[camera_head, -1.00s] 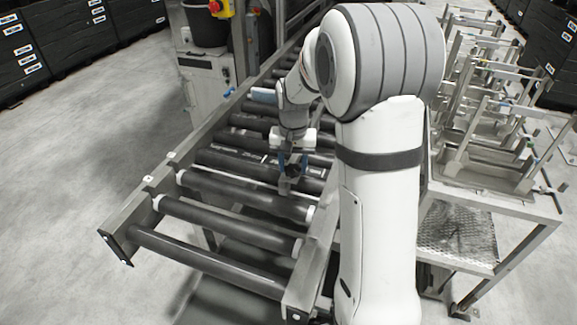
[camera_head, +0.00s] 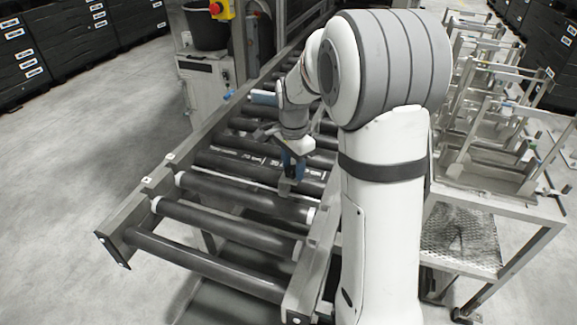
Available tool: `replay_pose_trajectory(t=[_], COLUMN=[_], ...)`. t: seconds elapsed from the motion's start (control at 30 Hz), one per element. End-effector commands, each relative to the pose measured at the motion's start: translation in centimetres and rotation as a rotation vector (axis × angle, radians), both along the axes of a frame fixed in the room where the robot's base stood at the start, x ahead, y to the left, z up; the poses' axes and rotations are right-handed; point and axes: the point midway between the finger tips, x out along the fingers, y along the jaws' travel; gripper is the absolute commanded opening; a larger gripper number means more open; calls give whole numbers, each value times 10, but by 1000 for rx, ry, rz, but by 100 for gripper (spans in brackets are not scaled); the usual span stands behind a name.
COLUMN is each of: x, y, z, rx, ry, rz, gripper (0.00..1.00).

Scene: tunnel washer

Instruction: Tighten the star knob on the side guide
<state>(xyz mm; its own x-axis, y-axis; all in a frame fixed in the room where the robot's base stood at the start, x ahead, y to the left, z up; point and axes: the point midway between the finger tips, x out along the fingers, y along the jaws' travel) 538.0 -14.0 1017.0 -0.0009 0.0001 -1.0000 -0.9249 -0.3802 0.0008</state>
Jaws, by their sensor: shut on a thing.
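My gripper (camera_head: 292,168) is over the black rollers of the conveyor (camera_head: 128,212), near its right side rail. Its fingers show blue and point down. It is shut on a dark thing between the fingers, most likely the star knob, which the fingers mostly hide. A small grey metal piece (camera_head: 285,186) shows just below the fingertips. I cannot make out the rest of the side guide.
A rack of metal frames on a steel table (camera_head: 530,205) stands at the right. A grey cabinet (camera_head: 205,88) stands behind the conveyor, with a red and yellow emergency stop (camera_head: 221,9) above it. Black crates line the far left. The floor at left is clear.

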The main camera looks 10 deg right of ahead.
Motion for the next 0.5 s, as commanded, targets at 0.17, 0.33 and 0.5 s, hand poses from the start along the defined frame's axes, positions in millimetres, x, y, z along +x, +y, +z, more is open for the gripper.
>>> replay_pose_trajectory(t=[0.17,0.33,0.5], x=[2,2,3], y=[0,0,0], z=[2,3,3], rx=[-1,0,0], ry=[-9,-10,-10], rz=[-62,-91,-99], gripper=[20,20,20])
